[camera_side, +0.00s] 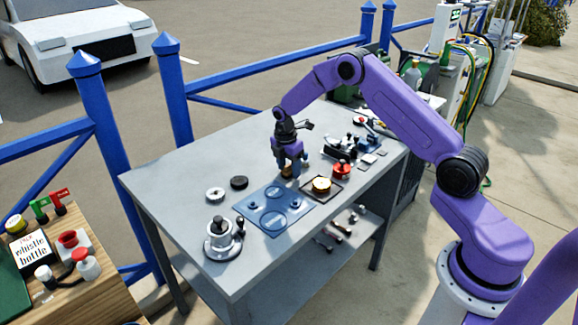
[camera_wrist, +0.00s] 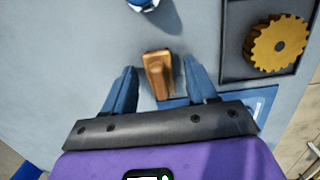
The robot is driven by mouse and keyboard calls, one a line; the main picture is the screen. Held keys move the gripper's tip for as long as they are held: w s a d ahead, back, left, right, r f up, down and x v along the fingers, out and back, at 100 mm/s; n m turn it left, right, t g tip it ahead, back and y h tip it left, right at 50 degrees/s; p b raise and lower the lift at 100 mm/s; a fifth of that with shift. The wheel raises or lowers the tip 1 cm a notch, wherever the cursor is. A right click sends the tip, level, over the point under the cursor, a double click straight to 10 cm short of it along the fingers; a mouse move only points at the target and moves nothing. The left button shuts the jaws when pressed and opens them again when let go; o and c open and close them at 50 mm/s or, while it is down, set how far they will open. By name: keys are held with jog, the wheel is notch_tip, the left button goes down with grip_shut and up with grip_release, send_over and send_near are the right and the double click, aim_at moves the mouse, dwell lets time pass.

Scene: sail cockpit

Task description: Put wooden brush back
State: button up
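A small brown wooden block, apparently the wooden brush (camera_wrist: 158,72), shows in the wrist view between the two blue fingers of my gripper (camera_wrist: 161,66). There are gaps on both sides of it, so my gripper is open and not clamped on it. In the side view my gripper (camera_side: 290,163) points down low over the table, and the brush (camera_side: 287,171) is partly hidden by the fingers. I cannot tell how far the fingertips are above the tabletop. A blue mat (camera_side: 270,217) with circle outlines lies just in front of the gripper.
A dark square tray (camera_side: 335,189) holding a yellow toothed disc (camera_wrist: 277,43) is close on the right. A red-topped item (camera_side: 343,168) stands behind it. A silver pot-like device (camera_side: 221,240) stands front left. The grey table (camera_side: 165,190) is clear at the left.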

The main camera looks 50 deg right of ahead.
aim_at(286, 166)
notch_tip(286, 166, up, 12)
jog(key=a, duration=0.1)
jog(key=s+a+r+m, duration=0.1)
jog(key=s+a+r, duration=0.4)
jog(key=s+a, duration=0.5)
jog(key=s+a+r+m+y, duration=0.1)
jog(key=s+a+r+m, duration=0.1)
jog(key=s+a, duration=0.65)
jog(key=s+d+m, duration=0.1)
jog(key=s+d, duration=0.1)
jog(key=s, duration=1)
jog(key=s+d+m, duration=0.1)
jog(key=s+d, duration=0.1)
jog(key=s, duration=0.9)
jog(key=shift+s+f+y, duration=0.35)
jog(key=shift+y, duration=0.05)
